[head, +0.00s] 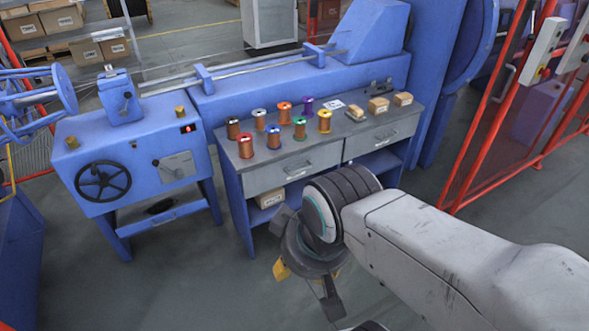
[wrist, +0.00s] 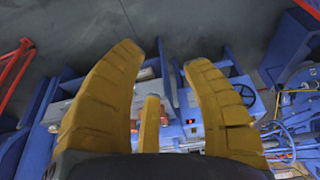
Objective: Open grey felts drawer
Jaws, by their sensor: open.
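A blue bench with a grey top (head: 262,160) holds two grey drawers side by side, both shut. The left drawer (head: 265,181) has a bar handle (head: 298,169) on its front. The right drawer (head: 365,143) has a similar handle (head: 386,135). I cannot read any label that tells which one is for felts. My gripper (head: 308,286) is in front of the bench, apart from both drawers, and partly hidden by my wrist. In the wrist view its yellow fingers (wrist: 160,60) are spread with nothing between them.
Several coloured spools (head: 300,128) and small boxes (head: 378,105) stand on the bench top. A blue machine with a black handwheel (head: 103,181) is left of the bench. A red mesh fence (head: 500,120) stands at right. The floor before the bench is clear.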

